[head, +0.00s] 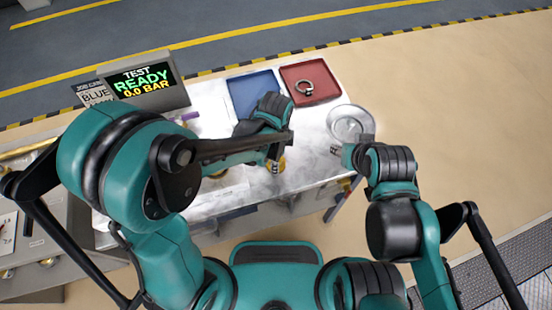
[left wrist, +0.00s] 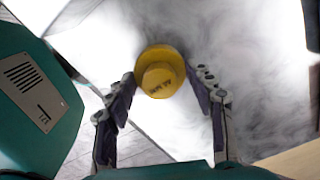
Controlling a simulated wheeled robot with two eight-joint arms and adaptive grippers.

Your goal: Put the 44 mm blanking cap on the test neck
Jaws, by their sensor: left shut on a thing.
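A yellow round cap (left wrist: 160,72) with dark lettering too small to read shows between the fingers of my left gripper (left wrist: 168,85) in the left wrist view. The gripper is shut on it. In the head view my left gripper (head: 275,163) is over the front part of the pale bench, with yellow showing at its fingers and the arm covering much around it. My right gripper (head: 336,150) is near the bench's right end, beside a round metal dish-like part; its jaw gap is too small to judge. I cannot make out the test neck.
A blue tray (head: 246,86) and a red tray (head: 322,76) holding a metal ring clamp (head: 304,88) lie at the back. The round metal part (head: 346,121) is at the right end. A screen (head: 141,80) reads "TEST READY 0.0 BAR". My left arm hides much of the bench's left side.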

